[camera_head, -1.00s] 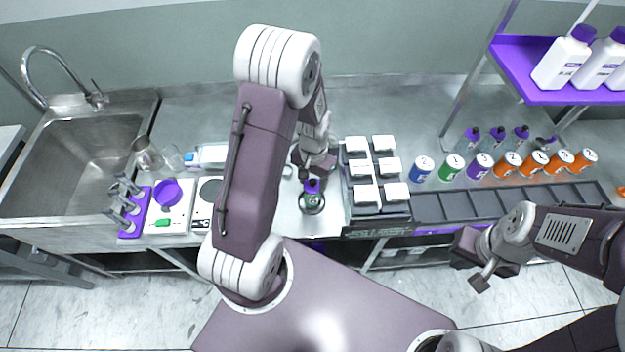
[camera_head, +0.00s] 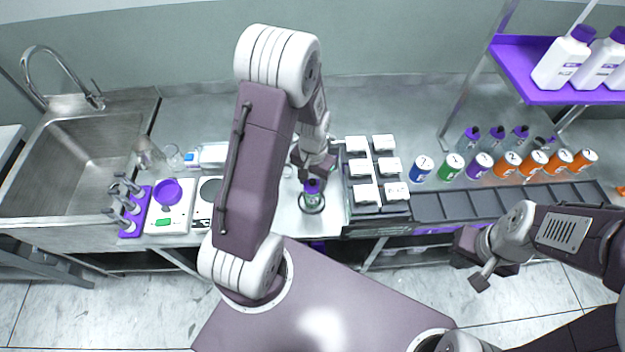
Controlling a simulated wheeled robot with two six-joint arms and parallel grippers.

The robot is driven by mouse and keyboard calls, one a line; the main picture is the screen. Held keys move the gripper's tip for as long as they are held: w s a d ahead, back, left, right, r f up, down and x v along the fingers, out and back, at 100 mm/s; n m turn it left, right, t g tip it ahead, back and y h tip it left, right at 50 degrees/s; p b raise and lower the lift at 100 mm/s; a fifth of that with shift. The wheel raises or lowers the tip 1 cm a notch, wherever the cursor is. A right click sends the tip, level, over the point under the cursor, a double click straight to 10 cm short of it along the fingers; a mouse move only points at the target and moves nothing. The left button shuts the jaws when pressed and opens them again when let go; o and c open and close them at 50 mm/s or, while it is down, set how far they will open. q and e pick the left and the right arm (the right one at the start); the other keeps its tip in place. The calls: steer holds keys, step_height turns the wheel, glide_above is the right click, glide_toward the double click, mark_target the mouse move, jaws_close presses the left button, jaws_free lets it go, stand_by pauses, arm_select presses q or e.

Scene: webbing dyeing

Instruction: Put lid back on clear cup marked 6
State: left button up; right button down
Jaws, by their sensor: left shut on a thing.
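A small clear cup (camera_head: 312,199) with a purple lid (camera_head: 312,185) on top stands upright on a round dark-rimmed spot on the counter. Its number cannot be read. My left gripper (camera_head: 312,176) is directly above it, pointing down and shut at the purple lid. The lid appears to sit on or right at the cup's mouth; the fingers partly hide the contact. My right gripper (camera_head: 474,269) hangs empty in front of the counter at the right, its fingers apart.
A rack of white-lidded boxes (camera_head: 365,194) stands close right of the cup. A purple shelf (camera_head: 520,66) overhangs the right.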

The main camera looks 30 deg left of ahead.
arm_select(q)
steer(key=shift+f, duration=0.15)
stand_by(0.5)
steer(key=o, duration=1.9)
step_height(320, 180, up, 7)
steer(key=p, duration=0.6)
steer(key=shift+p, duration=0.35)
jaws_close()
